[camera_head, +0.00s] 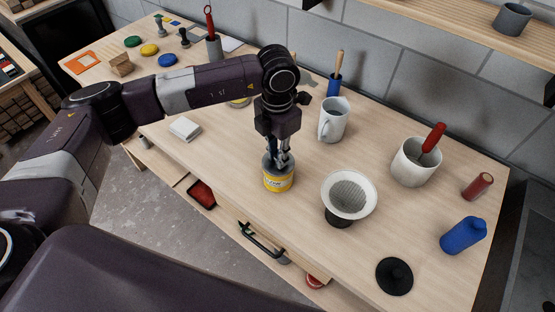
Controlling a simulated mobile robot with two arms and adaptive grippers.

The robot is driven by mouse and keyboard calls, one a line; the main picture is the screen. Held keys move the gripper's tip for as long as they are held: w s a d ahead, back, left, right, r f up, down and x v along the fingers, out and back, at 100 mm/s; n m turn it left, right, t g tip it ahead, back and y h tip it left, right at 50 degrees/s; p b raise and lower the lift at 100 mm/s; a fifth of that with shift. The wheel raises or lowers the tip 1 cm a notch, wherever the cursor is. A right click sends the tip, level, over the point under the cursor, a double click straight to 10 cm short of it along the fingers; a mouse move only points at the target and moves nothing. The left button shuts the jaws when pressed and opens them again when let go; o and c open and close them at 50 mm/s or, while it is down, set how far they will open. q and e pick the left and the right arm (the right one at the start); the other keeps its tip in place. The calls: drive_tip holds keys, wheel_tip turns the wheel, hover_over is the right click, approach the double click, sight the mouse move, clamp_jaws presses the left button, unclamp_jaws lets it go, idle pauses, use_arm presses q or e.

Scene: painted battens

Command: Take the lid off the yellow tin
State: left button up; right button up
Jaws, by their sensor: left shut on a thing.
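The yellow tin (279,183) stands upright on the wooden table near its front edge. It has a yellow label band and a grey top, partly hidden by my gripper. My left gripper (279,163) points straight down onto the tin, its fingers shut on the lid at the top. The lid appears to sit on the tin; no clear gap shows between them. My right gripper is not in view.
A white block (185,128) lies left.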

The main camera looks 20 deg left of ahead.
use_arm(q)
drive_tip(key=shift+s+a+f, duration=0.1)
drive_tip(key=shift+s+f, duration=0.05)
drive_tip(key=shift+f, duration=0.1)
